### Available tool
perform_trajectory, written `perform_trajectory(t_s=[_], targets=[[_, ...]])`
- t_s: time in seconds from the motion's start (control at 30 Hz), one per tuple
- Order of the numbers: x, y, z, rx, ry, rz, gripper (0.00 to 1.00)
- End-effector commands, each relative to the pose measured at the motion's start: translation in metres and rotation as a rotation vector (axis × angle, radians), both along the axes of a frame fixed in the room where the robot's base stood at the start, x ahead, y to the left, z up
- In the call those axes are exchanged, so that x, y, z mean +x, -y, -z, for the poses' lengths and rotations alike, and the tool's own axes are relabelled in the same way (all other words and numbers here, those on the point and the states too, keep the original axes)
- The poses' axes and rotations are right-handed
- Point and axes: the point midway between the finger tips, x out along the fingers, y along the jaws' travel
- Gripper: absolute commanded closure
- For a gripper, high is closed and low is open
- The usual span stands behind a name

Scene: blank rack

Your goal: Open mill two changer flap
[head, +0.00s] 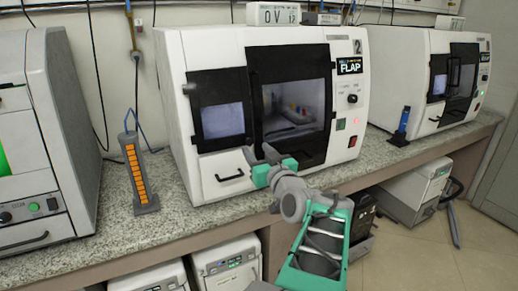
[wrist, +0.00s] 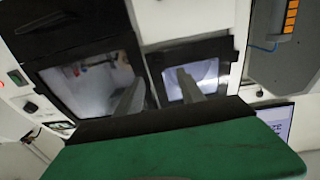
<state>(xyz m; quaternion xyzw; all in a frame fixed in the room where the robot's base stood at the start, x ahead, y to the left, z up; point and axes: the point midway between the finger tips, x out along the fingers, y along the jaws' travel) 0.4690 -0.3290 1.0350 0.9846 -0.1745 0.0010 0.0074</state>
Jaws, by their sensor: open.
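Mill two (head: 180,75) is the white machine in the middle, marked 2, with a display (head: 349,66) reading FLAP. Its front has a small dark-framed panel with a bluish window (head: 222,120) on the left, which looks closed. A larger dark door (head: 290,100) sits to its right, also closed. A low panel with a black handle (head: 230,177) lies below the small window. My gripper (head: 260,154) is open and empty in front of the mill's lower front. In the wrist view, its fingers (wrist: 158,92) point toward the small window (wrist: 200,76) and larger door (wrist: 95,85).
An orange-slotted stand (head: 135,172) is on the speckled counter (head: 165,220) left of the mill. Another white machine (head: 403,65) stands right, with a blue object on a dark base (head: 402,125) between. A grey machine (head: 62,110) stands far left. White units (head: 228,262) sit below the counter.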

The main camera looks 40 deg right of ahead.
Motion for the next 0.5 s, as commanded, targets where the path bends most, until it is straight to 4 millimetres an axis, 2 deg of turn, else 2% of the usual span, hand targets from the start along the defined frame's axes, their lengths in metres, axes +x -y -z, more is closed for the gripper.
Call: perform_trajectory(t_s=[0.1, 0.23, 0.33, 0.5], targets=[[0.023, 0.009, -0.001, 0.004, -0.002, -0.001, 0.54], [0.044, 0.017, 0.0, 0.003, -0.003, 0.001, 0.54], [0.053, 0.021, 0.0, 0.003, -0.002, 0.003, 0.54], [0.055, 0.022, 0.0, 0.003, -0.002, 0.004, 0.54]])
